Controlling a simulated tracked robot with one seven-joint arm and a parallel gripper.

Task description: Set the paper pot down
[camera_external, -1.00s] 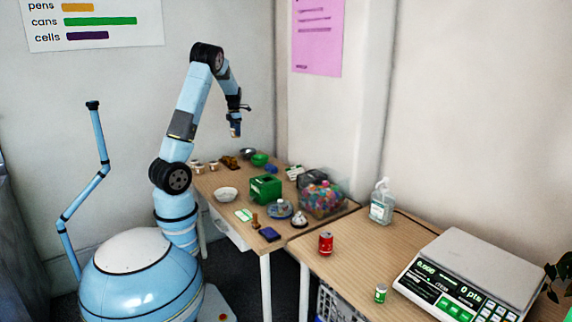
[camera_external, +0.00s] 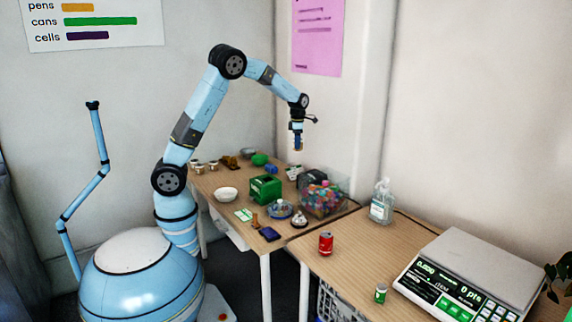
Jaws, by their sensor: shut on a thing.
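My gripper (camera_external: 297,146) points down in the air above the back right part of the far table, over the clear box of coloured pieces. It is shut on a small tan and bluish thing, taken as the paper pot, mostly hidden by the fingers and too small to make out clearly. The held thing is well clear of the table (camera_external: 232,208) and touches nothing below.
A white bowl (camera_external: 226,194), a green box (camera_external: 265,188), a blue plate (camera_external: 280,209), a bell (camera_external: 299,219) and a clear box (camera_external: 325,197) crowd the far table. The near table holds a red can (camera_external: 326,243), a small green can (camera_external: 381,293), a sanitiser bottle (camera_external: 381,202) and a scale (camera_external: 470,275).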

